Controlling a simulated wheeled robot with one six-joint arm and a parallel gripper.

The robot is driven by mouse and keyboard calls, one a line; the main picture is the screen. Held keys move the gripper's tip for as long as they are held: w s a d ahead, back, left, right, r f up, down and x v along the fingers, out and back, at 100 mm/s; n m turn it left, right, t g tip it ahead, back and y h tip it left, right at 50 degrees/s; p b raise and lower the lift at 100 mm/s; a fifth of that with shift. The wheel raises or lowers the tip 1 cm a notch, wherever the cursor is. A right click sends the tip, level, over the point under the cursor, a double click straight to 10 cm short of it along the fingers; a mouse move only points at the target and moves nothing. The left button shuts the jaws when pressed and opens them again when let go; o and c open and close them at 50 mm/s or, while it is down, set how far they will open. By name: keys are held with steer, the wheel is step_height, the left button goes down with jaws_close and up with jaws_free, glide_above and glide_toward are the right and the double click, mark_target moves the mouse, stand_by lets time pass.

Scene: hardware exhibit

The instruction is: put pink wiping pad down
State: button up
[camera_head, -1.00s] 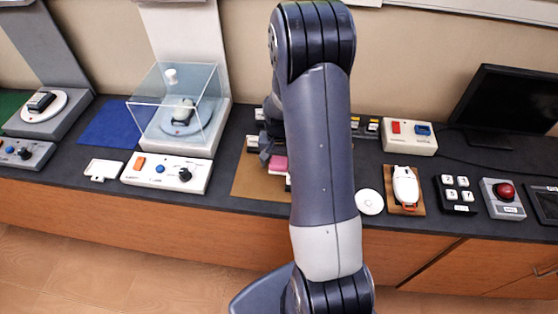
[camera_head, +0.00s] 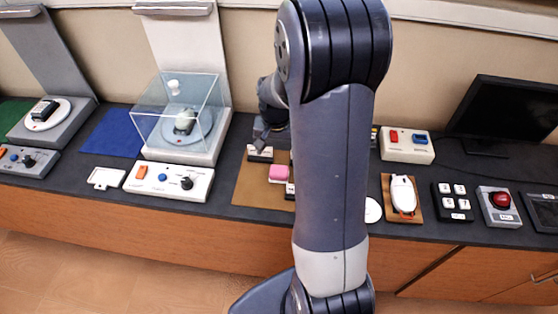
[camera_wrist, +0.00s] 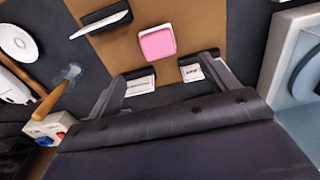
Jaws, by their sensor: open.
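The pink wiping pad (camera_head: 279,173) lies on a brown mat (camera_head: 250,186) on the dark counter. In the wrist view the pink pad (camera_wrist: 157,43) lies flat on the brown mat (camera_wrist: 200,22), with a white edge showing around it. My gripper (camera_head: 264,130) is raised behind the pad, apart from it. In the wrist view my gripper (camera_wrist: 163,70) has its two fingers spread wide, with nothing between them. My arm hides part of the counter to the right of the pad.
Small labelled blocks (camera_head: 260,154) stand near the pad on the mat. A clear display case (camera_head: 180,110) and a white control panel (camera_head: 168,180) are to the left. A white mouse-like device (camera_head: 403,193) and a keypad (camera_head: 454,201) are to the right.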

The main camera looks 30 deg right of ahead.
mark_target(279, 170)
steer(key=shift+t, duration=0.3)
step_height(279, 170, down, 6)
steer(key=shift+a+p, duration=0.1)
steer(key=shift+p, duration=0.45)
steer(key=shift+w+d+f+p, duration=0.15)
steer(key=shift+f+p, duration=0.15)
steer(key=shift+f, duration=0.55)
steer(key=shift+d+f+p, duration=0.2)
steer(key=shift+f+p, duration=0.05)
steer(key=shift+f, duration=0.65)
steer(key=shift+w+d+f+p, duration=0.15)
steer(key=shift+f+p, duration=0.15)
steer(key=shift+f, duration=0.55)
steer(key=shift+s, duration=0.1)
steer(key=c, duration=1.1)
steer(key=shift+c, duration=0.2)
steer(key=shift+r, duration=0.15)
